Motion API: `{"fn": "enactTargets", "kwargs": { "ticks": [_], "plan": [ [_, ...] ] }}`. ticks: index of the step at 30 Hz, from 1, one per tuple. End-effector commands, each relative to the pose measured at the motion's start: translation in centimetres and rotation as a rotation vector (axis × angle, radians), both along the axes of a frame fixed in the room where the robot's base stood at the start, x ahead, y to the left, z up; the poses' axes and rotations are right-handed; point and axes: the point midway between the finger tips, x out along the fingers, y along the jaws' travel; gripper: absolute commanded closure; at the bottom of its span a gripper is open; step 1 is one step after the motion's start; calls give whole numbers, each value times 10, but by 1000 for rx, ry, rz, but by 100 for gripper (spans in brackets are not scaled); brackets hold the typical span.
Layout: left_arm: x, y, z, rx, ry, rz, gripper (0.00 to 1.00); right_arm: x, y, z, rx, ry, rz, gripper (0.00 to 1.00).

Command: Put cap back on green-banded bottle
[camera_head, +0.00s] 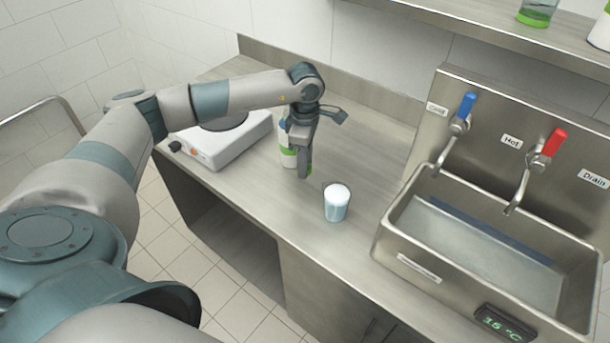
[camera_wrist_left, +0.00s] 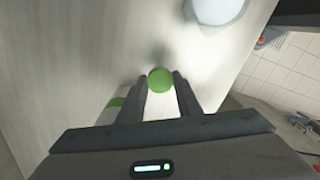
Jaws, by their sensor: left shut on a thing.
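The white bottle with a green band (camera_head: 288,159) stands on the steel counter, partly hidden behind my left gripper; its top is hard to make out. Part of its green band also shows in the left wrist view (camera_wrist_left: 116,103), left of the fingers. My left gripper (camera_head: 304,174) points down beside the bottle, on its near right side. In the left wrist view its fingers are shut on a round green cap (camera_wrist_left: 160,80). The cap's height above the counter is hard to tell. My right gripper is not in view.
A cup with white contents (camera_head: 336,204) stands on the counter right of the gripper. A white hot plate (camera_head: 228,144) is to the left. The sink (camera_head: 395,232) with taps is to the right. A shelf (camera_head: 480,30) holds another cup and a bottle.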

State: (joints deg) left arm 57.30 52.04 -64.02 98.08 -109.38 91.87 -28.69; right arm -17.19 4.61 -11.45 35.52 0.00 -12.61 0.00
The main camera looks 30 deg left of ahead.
Motion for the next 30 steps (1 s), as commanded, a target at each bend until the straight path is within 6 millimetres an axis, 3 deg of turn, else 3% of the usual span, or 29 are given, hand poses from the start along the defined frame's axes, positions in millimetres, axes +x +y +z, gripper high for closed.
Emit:
{"fn": "enactTargets", "kwargs": {
  "ticks": [3,10,30],
  "plan": [
    [1,0,18,0,-4,1,89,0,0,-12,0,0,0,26],
    [0,0,42,-1,-1,-1,89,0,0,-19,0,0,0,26],
    [-1,-3,45,-1,1,-20,89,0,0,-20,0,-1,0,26]
  ]
}}
